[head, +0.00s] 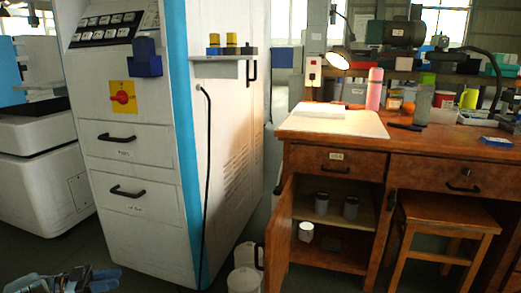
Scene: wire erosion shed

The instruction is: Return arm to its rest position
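My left gripper (88,278) shows at the bottom left edge, low in front of the white machine cabinet. Only part of it is in the picture, a dark and blue-grey shape, and I cannot make out its fingers well enough to tell open from shut. I see nothing held in it. My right gripper and arm are not in view.
A white control cabinet (140,160) with drawers stands close by. Right of it, a wooden desk (420,158) has an open cupboard door (278,235), with several jars inside. White buckets (243,278) stand on the floor between. A wooden stool (445,210) is at the right.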

